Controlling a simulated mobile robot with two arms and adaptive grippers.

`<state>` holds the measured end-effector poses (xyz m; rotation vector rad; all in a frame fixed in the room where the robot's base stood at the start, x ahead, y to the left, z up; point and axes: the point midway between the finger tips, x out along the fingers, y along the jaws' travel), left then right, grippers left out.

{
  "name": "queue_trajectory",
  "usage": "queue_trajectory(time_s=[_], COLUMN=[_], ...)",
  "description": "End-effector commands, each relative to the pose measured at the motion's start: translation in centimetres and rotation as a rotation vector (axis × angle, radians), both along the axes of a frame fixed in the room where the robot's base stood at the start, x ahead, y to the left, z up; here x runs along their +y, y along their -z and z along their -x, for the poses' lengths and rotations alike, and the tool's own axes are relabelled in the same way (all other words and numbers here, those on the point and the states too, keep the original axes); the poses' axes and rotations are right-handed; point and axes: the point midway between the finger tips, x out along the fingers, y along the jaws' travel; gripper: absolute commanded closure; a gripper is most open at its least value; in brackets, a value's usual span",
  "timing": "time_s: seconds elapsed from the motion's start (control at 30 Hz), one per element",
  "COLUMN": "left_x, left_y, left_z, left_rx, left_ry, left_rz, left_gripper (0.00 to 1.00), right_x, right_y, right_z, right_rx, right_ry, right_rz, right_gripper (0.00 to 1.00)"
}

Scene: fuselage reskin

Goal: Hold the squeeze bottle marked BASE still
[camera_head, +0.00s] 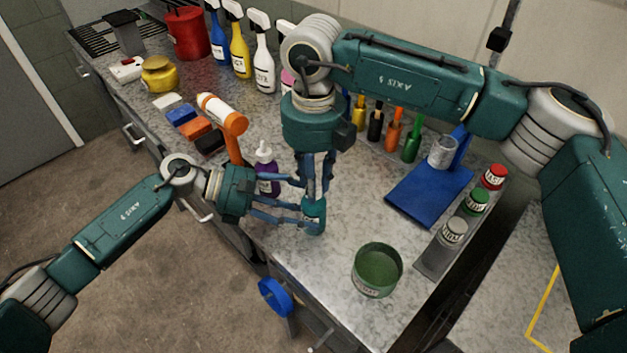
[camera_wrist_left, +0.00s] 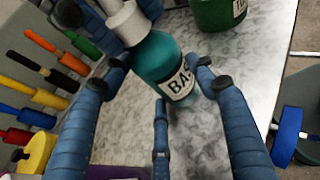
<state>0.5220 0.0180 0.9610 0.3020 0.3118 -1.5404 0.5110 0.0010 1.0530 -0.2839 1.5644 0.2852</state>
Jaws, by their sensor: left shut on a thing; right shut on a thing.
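The teal squeeze bottle marked BASE (camera_head: 314,220) is upright on or just above the bench in the head view, partly hidden by fingers. The left wrist view shows its teal body (camera_wrist_left: 160,58), BASE label and white top. My left gripper (camera_head: 306,208) comes in from the left and is shut around the bottle's body; its blue fingers (camera_wrist_left: 163,80) flank the bottle in the wrist view. My right gripper (camera_head: 315,190) reaches down from above and is shut at the bottle's top. The exact contact of the right fingers is hidden.
A green tub (camera_head: 377,270) stands to the right. A purple bottle (camera_head: 266,172) stands close behind my left gripper. An orange-handled tool (camera_head: 231,125), blue mat (camera_head: 428,195), lidded jars (camera_head: 476,201) and several spray bottles (camera_head: 240,48) are farther off. The bench front is mostly clear.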

Motion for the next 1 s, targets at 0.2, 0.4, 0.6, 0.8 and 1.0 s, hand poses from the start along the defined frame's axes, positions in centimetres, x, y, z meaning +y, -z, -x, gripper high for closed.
queue_trajectory(time_s=[0.2,0.4,0.6,0.8,1.0], left_x=[0.12,0.13,0.14,0.14,0.12], left_y=[0.43,0.45,0.46,0.47,0.47], left_z=[0.17,0.17,0.18,0.18,0.19], left_rx=[0.003,0.004,0.004,0.005,0.005], left_ry=[0.002,0.002,0.002,0.001,0.002], left_rz=[-0.008,-0.008,-0.008,-0.008,-0.007], left_gripper=[0.74,0.74,0.74,0.74,0.74], right_x=[-0.10,-0.11,-0.11,-0.10,-0.05], right_y=[-0.10,-0.10,-0.10,-0.07,-0.03], right_z=[-0.13,-0.14,-0.15,-0.11,-0.05], right_rx=[-0.004,-0.004,-0.004,-0.002,-0.001], right_ry=[0.047,0.055,0.054,0.053,0.051], right_rz=[0.001,0.001,0.001,0.001,0.001], right_gripper=[1.00,1.00,1.00,0.55,0.55])
